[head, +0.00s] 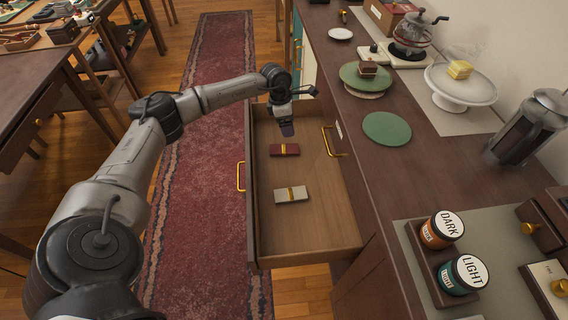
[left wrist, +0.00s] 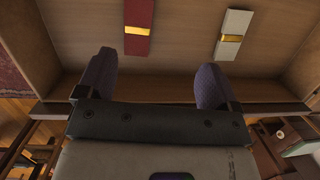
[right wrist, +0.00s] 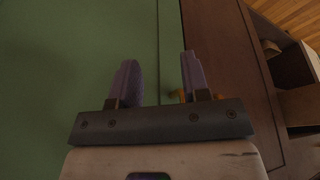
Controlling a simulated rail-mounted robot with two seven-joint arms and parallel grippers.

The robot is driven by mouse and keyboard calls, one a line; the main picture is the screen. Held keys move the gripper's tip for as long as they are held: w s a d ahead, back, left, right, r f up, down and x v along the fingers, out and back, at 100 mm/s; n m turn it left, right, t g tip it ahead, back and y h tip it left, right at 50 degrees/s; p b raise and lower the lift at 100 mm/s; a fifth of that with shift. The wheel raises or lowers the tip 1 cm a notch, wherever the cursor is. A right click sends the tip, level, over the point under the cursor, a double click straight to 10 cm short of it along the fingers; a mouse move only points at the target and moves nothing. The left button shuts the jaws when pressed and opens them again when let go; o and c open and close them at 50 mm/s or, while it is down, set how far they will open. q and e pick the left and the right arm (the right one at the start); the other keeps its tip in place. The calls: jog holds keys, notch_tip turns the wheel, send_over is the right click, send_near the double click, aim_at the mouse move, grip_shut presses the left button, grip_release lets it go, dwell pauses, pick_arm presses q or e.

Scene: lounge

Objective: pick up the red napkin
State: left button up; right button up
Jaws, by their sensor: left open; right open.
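The red napkin (head: 284,149) lies folded in the open drawer (head: 318,232), with a gold band around its middle. It also shows in the left wrist view (left wrist: 138,14), beyond the fingers. A light grey napkin (head: 291,194) with a gold band lies nearer in the same drawer and also shows in the left wrist view (left wrist: 234,22). My left gripper (head: 287,128) is open and empty over the far end of the drawer, just beyond the red napkin and apart from it. My right gripper (right wrist: 160,80) is open and empty in the right wrist view, near a green panel; the head view does not show it.
The drawer has a gold handle (head: 241,176) and raised walls. The counter to its right holds a green mat (head: 387,129), a cake stand (head: 460,88), a French press (head: 525,127) and two labelled jars (head: 442,229). A red rug (head: 205,190) lies left of the drawer.

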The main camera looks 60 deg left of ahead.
pick_arm(q)
jog(key=s+a+f+g+y+b, duration=0.1)
jog(key=s+a+f+g+b, duration=0.1)
jog(key=a+b, duration=0.15)
jog(key=b, duration=0.4)
send_over(275, 149)
jog(key=shift+y, duration=0.3)
notch_tip(275, 149, down, 9)
jog(key=shift+w+r, duration=0.1)
jog(key=shift+a+f+b, duration=0.1)
jog(key=shift+f+b, duration=0.65)
jog(key=shift+f, duration=0.05)
notch_tip(275, 149, down, 4)
jog(key=b, duration=0.2)
jog(key=shift+r+b, duration=0.25)
jog(key=shift+b, duration=0.15)
pick_arm(e)
notch_tip(275, 149, down, 13)
jog(key=shift+f, duration=0.15)
pick_arm(q)
jog(key=c, duration=1)
pick_arm(e)
jog(key=shift+d, duration=0.1)
